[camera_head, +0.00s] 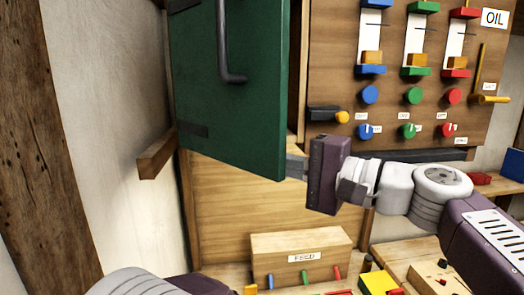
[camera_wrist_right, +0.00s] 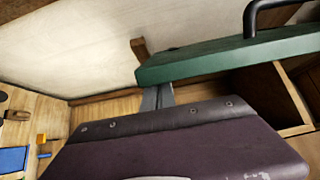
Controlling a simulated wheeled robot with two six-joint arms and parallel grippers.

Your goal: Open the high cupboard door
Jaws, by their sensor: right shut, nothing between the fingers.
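The green cupboard door (camera_head: 225,100) hangs at the upper left of centre in the head view, with a dark bar handle (camera_head: 228,50) on its face. It stands ajar, with a dark gap along its right edge. In the right wrist view the door (camera_wrist_right: 230,55) is seen nearly edge-on, and the open cupboard inside (camera_wrist_right: 262,92) shows beside it. My right gripper (camera_head: 295,167) is shut and empty, its fingertips at the door's lower right edge and partly hidden by it. The fingers (camera_wrist_right: 157,97) reach to the door; contact is unclear. My left gripper is out of view.
A wooden panel (camera_head: 435,80) with coloured knobs and sliders stands right of the door. A FEED box (camera_head: 300,257) sits below, with coloured pegs before it. A wooden bracket (camera_head: 157,157) juts from the wall at left. A timber post (camera_head: 62,120) stands further left.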

